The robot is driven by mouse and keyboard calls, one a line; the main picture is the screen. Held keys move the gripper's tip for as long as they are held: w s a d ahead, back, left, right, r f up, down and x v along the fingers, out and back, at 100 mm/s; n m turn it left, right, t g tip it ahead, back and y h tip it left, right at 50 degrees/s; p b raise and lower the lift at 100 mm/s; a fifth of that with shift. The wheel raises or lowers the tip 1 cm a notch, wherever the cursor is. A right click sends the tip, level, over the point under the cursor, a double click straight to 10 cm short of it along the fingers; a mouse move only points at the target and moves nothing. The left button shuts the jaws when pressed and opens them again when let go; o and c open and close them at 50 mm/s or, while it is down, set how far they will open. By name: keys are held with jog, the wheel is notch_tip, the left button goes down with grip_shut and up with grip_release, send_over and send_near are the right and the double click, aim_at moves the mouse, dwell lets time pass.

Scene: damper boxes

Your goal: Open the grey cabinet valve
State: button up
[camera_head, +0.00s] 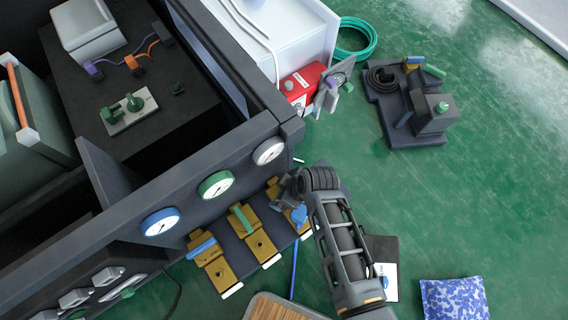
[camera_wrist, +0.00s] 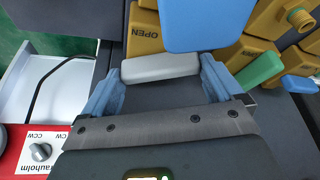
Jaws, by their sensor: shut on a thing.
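The grey valve handle (camera_wrist: 160,68) lies between the two blue fingers of my gripper (camera_wrist: 160,80) in the wrist view, and the gripper is shut on it. In the head view my gripper (camera_head: 287,190) is at the rightmost of three yellow valves, below the white gauge (camera_head: 268,151), and hides most of that handle. The green-handled valve (camera_head: 242,219) is in the middle, and the blue-handled valve (camera_head: 201,246) is at the left.
A blue block (camera_wrist: 205,25) is close to the fingers. A red box (camera_wrist: 40,152) with a knob is at the lower left of the wrist view. The dark cabinet edge (camera_head: 200,150) runs above the valves. Green floor (camera_head: 500,210) is open at the right.

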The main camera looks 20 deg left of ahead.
jog(key=shift+w+n+g+b, duration=0.15)
jog(key=shift+n+g+b, duration=0.4)
jog(key=shift+n, duration=1.35)
jog(key=shift+g, duration=0.25)
jog(key=o, duration=0.7)
jog(key=p+v, duration=0.3)
jog(key=v, duration=0.4)
jog(key=shift+r+p, duration=0.3)
jog(key=shift+r, duration=0.1)
jog(key=shift+d, duration=0.15)
